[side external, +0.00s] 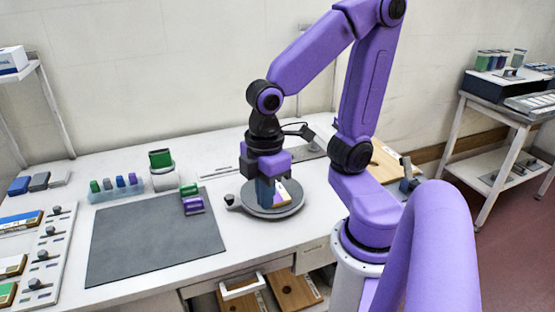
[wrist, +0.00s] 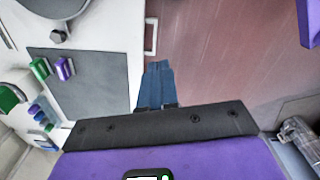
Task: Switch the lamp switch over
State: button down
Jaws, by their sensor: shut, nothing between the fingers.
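My gripper (side external: 266,192) points down in front of the round grey turntable (side external: 290,208) in the side view. Its blue fingers also show in the wrist view (wrist: 157,85), pressed together with nothing between them. A white panel with several dark knobs or levers (side external: 45,248) lies at the table's left edge, well away from my gripper. A small upright lever-like part (side external: 406,168) stands at the table's right side, partly behind my arm. I cannot tell which of these is the lamp switch. No switch is clear in the wrist view.
A dark grey mat (side external: 150,245) covers the table's front left. A green block (side external: 188,189) and a purple block (side external: 193,205) lie at its right edge. A green-topped cup (side external: 161,168) and a rack of small blocks (side external: 118,190) stand behind.

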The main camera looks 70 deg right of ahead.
jog(key=w+d+m+g, duration=0.1)
jog(key=w+d+m, duration=0.1)
jog(key=w+d, duration=1.85)
jog(key=s+d+f, duration=0.1)
jog(key=s+d, duration=0.1)
jog(key=d, duration=0.7)
jog(key=s+d+f, duration=0.2)
jog(key=d, duration=0.8)
jog(key=s+d+f+m, duration=0.1)
jog(key=s+d, duration=0.1)
jog(key=d, duration=0.7)
jog(key=shift+s+d+f+y, duration=0.15)
jog(key=shift+s+y, duration=0.1)
jog(key=shift+y, duration=0.15)
jog(key=f, duration=0.4)
jog(key=a+f, duration=0.1)
jog(key=f, duration=0.4)
jog(key=s+f, duration=0.1)
jog(key=f, duration=0.4)
jog(key=shift+s+a, duration=0.1)
jog(key=shift+a, duration=0.05)
